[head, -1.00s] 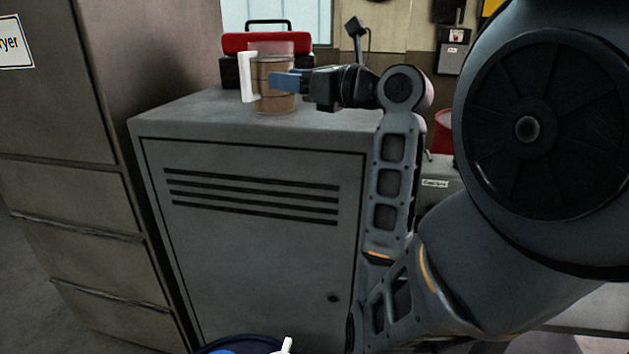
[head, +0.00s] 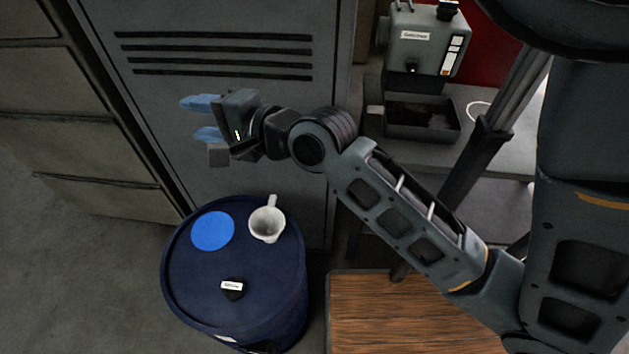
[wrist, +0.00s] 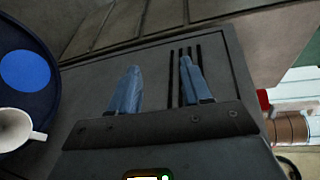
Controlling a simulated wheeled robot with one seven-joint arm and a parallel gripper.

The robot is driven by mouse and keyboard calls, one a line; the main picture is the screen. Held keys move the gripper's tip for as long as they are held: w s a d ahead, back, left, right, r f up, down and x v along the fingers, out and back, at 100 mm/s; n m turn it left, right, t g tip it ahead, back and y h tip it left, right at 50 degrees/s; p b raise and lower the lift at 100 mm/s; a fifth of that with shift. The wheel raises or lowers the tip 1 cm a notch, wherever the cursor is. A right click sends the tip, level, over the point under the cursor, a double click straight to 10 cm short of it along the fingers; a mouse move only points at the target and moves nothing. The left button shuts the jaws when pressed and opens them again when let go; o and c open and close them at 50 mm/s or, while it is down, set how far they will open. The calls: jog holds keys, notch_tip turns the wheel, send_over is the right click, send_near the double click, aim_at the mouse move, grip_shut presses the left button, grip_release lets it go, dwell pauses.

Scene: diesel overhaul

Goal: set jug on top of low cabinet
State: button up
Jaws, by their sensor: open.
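The jug (wrist: 290,128), clear-walled with brown contents, shows at the right edge of the wrist view, beside the cabinet's top edge. It is out of the head view now, where the earlier frame has it upright on the cabinet top. The low cabinet (head: 290,110) is grey with dark vent slots; its door also fills the middle of the wrist view (wrist: 218,70). My gripper (head: 192,118) is open and empty in front of the cabinet door, apart from the jug. Its blue fingers (wrist: 160,68) have nothing between them.
A blue drum (head: 190,275) stands below my gripper, with a white mug (head: 266,226), a blue disc (head: 213,231) and a small black labelled item (head: 232,290) on it. A drawer cabinet (head: 85,140) stands left. A grey machine (head: 425,45) and wooden surface (head: 400,315) are right.

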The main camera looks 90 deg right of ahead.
jog(key=s+a+f+n+y, duration=0.2)
jog(key=s+a+n+y, duration=0.1)
jog(key=s+a+n, duration=0.5)
jog(key=s+a+f+n+y, duration=0.2)
jog(key=s+a+n, duration=0.7)
jog(key=n, duration=0.7)
jog(key=a+y, duration=0.1)
jog(key=a, duration=0.2)
jog(key=shift+s+y, duration=0.15)
jog(key=shift+y, duration=0.15)
jog(key=shift+f, duration=0.1)
